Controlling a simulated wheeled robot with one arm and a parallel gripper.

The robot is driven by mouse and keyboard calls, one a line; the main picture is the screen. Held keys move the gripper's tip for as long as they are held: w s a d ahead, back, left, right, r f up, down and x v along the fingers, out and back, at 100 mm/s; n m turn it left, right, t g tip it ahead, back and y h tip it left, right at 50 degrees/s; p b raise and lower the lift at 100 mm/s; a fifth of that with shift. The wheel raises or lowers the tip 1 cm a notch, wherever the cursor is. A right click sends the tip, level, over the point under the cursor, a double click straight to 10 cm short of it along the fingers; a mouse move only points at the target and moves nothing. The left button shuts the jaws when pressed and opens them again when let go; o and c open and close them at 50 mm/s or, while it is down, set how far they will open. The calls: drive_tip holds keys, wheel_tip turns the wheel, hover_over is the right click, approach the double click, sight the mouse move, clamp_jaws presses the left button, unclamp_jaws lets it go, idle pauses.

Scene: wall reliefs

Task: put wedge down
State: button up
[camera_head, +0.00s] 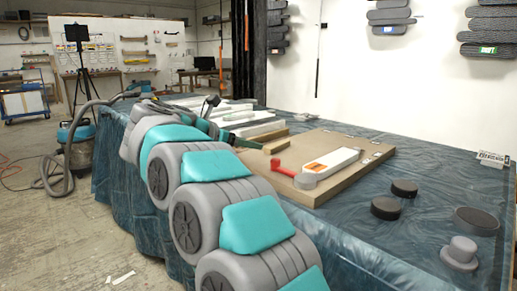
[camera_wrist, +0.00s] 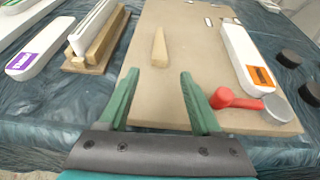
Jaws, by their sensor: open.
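A light wooden wedge (camera_wrist: 160,48) lies on the brown board (camera_wrist: 200,30) in the wrist view. It also shows near the board's left edge in the head view (camera_head: 276,147). My gripper (camera_wrist: 160,74) is open, its two green fingers apart with nothing between them. The wedge lies just beyond the fingertips, roughly in line with the gap, and no contact shows. In the head view my arm hides much of the gripper.
A white block with an orange label (camera_wrist: 248,58) and a red-handled tool (camera_wrist: 232,99) lie on the board's right. Wooden pieces with a white block (camera_wrist: 95,40) stand left. Dark round pucks (camera_head: 385,207) sit on the blue-covered table (camera_head: 345,235).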

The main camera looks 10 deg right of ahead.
drive_tip(key=v, duration=0.3)
drive_tip(key=shift+s+a+r, duration=0.1)
drive_tip(key=shift+s+a, duration=0.05)
drive_tip(key=shift+a, duration=0.1)
